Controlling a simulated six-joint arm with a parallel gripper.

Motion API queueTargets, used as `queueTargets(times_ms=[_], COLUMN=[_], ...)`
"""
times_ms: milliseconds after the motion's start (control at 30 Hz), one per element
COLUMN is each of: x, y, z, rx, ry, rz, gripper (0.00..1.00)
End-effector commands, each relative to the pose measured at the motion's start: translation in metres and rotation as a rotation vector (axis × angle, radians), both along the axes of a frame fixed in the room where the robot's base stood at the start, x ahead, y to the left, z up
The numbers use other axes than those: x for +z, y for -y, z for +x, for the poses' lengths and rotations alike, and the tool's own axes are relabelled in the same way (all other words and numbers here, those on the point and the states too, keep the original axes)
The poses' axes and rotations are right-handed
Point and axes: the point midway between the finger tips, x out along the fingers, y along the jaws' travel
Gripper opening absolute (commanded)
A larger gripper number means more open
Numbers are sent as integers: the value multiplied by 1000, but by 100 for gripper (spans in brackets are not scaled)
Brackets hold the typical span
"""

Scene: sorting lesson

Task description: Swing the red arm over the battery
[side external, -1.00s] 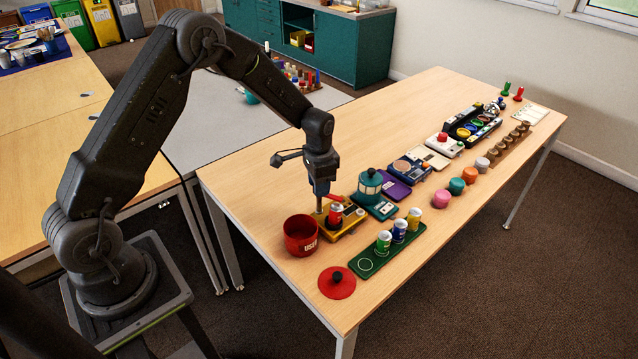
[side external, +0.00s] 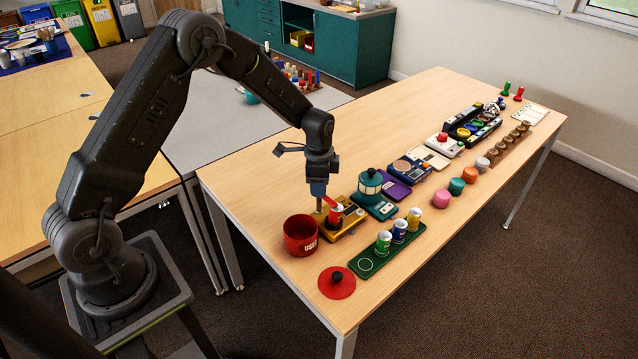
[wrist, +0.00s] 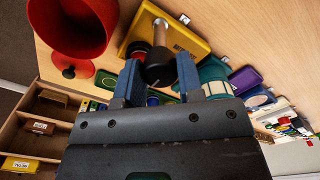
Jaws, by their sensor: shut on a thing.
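The yellow tester board (side external: 347,226) lies near the left end of the table. A red battery (side external: 336,217) stands upright on it. The short red arm (side external: 329,201) slants from my gripper's fingertips toward the battery's top; whether they touch is too small to tell. My gripper (side external: 319,206) points down at the board's left side, beside the battery. In the wrist view my gripper's blue fingers (wrist: 158,84) are on either side of a dark knob (wrist: 157,68), shut on this end of the red arm. The yellow board (wrist: 192,42) and a metal post show behind; the battery is mostly hidden.
A red bin (side external: 301,236) stands close to the left of the board, its red lid (side external: 337,283) in front. A green tray (side external: 376,258) with several cans is at the front right. A teal lantern device (side external: 369,187) stands close behind.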

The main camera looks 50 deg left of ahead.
Motion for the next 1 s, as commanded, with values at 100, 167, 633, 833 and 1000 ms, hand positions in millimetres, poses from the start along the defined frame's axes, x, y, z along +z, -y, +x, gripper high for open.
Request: queueTargets(times_ms=[100, 167, 633, 833, 1000], x=[1, 1, 0, 6, 32], y=[0, 0, 0, 0, 0], z=[1, 1, 0, 0, 1], rx=[-3, -3, -1, 0, -1], ry=[2, 2, 1, 2, 6], rz=[1, 1, 1, 1, 1], gripper=[11, 11, 60, 60, 60])
